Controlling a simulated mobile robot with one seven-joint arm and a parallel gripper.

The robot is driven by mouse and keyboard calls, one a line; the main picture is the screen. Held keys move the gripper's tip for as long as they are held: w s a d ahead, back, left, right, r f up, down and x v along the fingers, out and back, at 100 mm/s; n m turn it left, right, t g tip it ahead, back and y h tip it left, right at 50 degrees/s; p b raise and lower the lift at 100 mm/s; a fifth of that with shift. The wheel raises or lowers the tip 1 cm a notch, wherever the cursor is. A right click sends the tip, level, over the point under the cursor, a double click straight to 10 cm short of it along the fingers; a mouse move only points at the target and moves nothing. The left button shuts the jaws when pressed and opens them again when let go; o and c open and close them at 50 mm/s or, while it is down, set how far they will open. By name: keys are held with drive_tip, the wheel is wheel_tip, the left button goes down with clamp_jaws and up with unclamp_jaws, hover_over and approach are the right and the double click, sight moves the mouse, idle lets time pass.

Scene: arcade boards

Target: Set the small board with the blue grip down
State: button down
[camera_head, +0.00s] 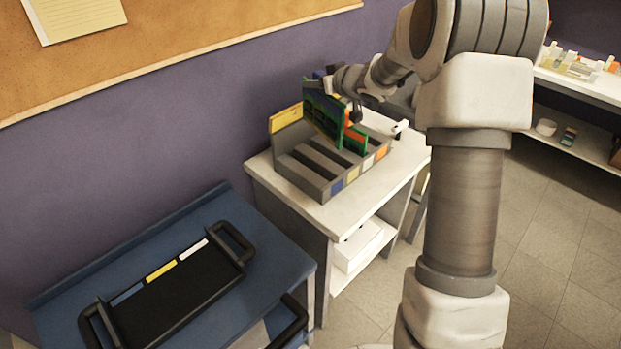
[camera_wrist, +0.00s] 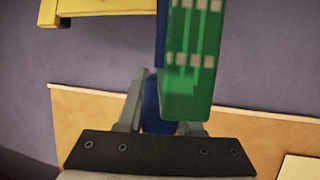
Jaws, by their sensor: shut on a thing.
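My gripper (camera_head: 331,86) is shut on the blue grip (camera_wrist: 152,105) of a small green board (camera_head: 322,110). The board is upright above the grey slotted rack (camera_head: 311,182); I cannot tell whether its lower edge touches a slot. In the wrist view the green board (camera_wrist: 188,85) rises from between the fingers, with pale pads on its face. A second green board with an orange part (camera_head: 355,137) stands in the rack close behind it, partly hidden. The rack's front has blue, yellow, white and orange labels.
A yellow piece (camera_head: 286,118) stands at the rack's back left. The rack is on a white table (camera_head: 262,174) against the purple wall. A blue cart (camera_head: 222,208) at lower left bears a black tray (camera_head: 185,300) with blue, yellow and white strips; the tray looks empty.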

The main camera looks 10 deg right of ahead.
sight(334, 138)
drive_tip(key=w+d+f+n+g+y+b, duration=0.1)
drive_tip(key=w+d+f+n+y+b, duration=0.15)
drive_tip(key=d+f, duration=0.4)
drive_tip(key=s+a+f+b, duration=0.1)
drive_tip(key=a+f+b, duration=0.3)
drive_tip(key=a+f, duration=0.5)
drive_tip(key=shift+a+f, duration=0.4)
drive_tip(key=shift+f, duration=0.3)
drive_tip(key=c, duration=0.6)
unclamp_jaws()
drive_tip(key=shift+s, duration=0.1)
drive_tip(key=shift+o, duration=0.2)
drive_tip(key=shift+r, duration=0.1)
drive_tip(key=p+v, duration=0.1)
drive_tip(key=v, duration=1.1)
drive_tip(key=shift+d+r+p, duration=0.1)
drive_tip(key=shift+d+p, duration=0.05)
drive_tip(key=shift+p, duration=0.25)
